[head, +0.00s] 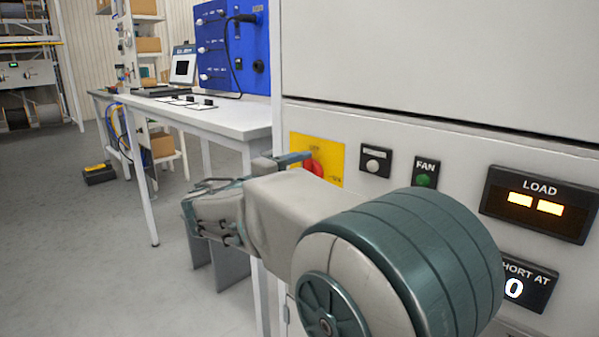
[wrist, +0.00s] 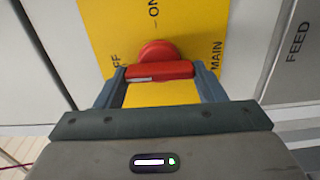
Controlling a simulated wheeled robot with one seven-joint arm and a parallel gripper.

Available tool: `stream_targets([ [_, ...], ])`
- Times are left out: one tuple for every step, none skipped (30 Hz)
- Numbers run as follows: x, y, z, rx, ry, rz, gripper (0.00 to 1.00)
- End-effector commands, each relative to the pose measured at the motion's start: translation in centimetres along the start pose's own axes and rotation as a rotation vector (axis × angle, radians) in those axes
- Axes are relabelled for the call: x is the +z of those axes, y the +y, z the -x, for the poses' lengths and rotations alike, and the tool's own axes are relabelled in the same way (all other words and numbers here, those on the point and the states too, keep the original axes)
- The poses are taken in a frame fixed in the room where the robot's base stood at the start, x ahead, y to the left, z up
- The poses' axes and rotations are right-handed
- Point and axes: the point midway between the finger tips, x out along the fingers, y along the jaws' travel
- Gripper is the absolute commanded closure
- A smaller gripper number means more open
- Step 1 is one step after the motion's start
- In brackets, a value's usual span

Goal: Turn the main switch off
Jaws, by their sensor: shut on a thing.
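The main switch is a red knob with a red handle bar (wrist: 158,70) on a yellow plate (wrist: 110,30) marked ON, OFF and MAIN in the wrist view. In the head view the red switch (head: 314,169) shows partly behind my gripper (head: 300,163), on the yellow plate (head: 334,151) at the cabinet's left edge. My gripper's blue-grey fingers (wrist: 160,78) stand on either side of the red bar and are shut on it. In the wrist view the bar lies level, with ON above the knob and OFF to the left. The knob's exact pointing is hard to tell.
Right of the plate are a pale button (head: 374,165), a green FAN button (head: 424,180) and a LOAD display (head: 540,204). A white table (head: 215,116) with a blue panel (head: 232,50) stands left of the cabinet.

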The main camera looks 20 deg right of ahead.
Motion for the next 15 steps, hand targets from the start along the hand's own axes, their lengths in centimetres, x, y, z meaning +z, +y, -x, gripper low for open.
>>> stream_targets([
  [0.01, -0.05, 0.03, -0.002, -0.001, 0.011, 0.59],
  [0.01, -0.06, 0.03, -0.002, -0.001, 0.015, 0.59],
  [0.01, -0.08, 0.03, -0.002, -0.001, 0.021, 0.59],
  [0.01, -0.09, 0.03, -0.002, -0.001, 0.024, 0.59],
  [0.01, -0.10, 0.03, -0.002, -0.001, 0.027, 0.59],
  [0.01, -0.11, 0.03, -0.002, -0.001, 0.029, 0.59],
  [0.01, -0.12, 0.03, -0.002, -0.001, 0.031, 0.59],
  [0.01, -0.12, 0.03, -0.002, 0.000, 0.032, 0.59],
  [0.01, -0.13, 0.03, -0.002, 0.000, 0.033, 0.59],
  [0.01, -0.13, 0.03, -0.002, 0.000, 0.033, 0.59],
  [0.01, -0.14, 0.03, -0.002, 0.000, 0.033, 0.59],
  [0.01, -0.14, 0.03, -0.002, 0.000, 0.033, 0.59],
  [0.01, -0.14, 0.03, -0.002, 0.000, 0.033, 0.59],
  [0.01, -0.14, 0.03, -0.002, 0.000, 0.033, 0.59],
  [0.01, -0.14, 0.03, -0.002, 0.000, 0.033, 0.59],
])
